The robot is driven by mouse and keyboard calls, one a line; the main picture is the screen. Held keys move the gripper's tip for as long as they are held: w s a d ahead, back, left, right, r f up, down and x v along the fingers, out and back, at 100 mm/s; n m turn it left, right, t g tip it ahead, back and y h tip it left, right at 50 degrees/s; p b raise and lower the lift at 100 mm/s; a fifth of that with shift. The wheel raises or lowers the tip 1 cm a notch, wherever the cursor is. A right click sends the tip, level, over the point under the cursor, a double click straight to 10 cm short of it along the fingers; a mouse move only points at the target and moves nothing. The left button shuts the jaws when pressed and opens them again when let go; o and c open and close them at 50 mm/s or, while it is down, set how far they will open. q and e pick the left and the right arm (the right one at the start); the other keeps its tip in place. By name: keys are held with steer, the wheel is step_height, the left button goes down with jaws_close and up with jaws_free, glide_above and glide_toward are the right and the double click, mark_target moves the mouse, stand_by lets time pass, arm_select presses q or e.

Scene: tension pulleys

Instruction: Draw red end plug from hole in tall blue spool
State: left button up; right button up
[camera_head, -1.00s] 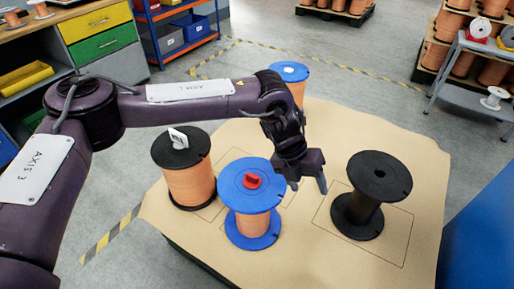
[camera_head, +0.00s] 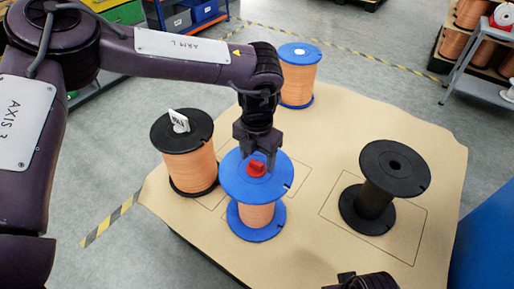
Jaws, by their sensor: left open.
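The blue-flanged spool (camera_head: 232,184) with copper-coloured winding stands upright near the middle of the board. The red end plug (camera_head: 256,170) sits in the hole of its top flange. My left gripper (camera_head: 259,157) points down over that flange, right at the plug and partly in front of it. Its jaws are open; I cannot tell whether they touch the plug. A dark piece, probably part of my right arm or gripper (camera_head: 362,281), shows at the bottom edge, mostly cut off.
A black-flanged copper spool (camera_head: 188,166) with a white tag (camera_head: 179,121) stands close on the left. A bare black spool (camera_head: 375,198) stands at the right in a drawn outline. Another blue spool (camera_head: 298,82) stands behind. The brown board (camera_head: 318,140) is clear between them.

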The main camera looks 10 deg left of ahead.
mark_target(257, 162)
arm_select(q)
steer(key=shift+f, duration=0.4)
steer(key=c, duration=1.1)
steer(key=shift+o, duration=0.2)
steer(key=shift+r+p, duration=1.65)
steer(key=shift+p, duration=0.1)
step_height(257, 162, up, 4)
steer(key=p, duration=0.4)
steer(key=shift+f, duration=0.1)
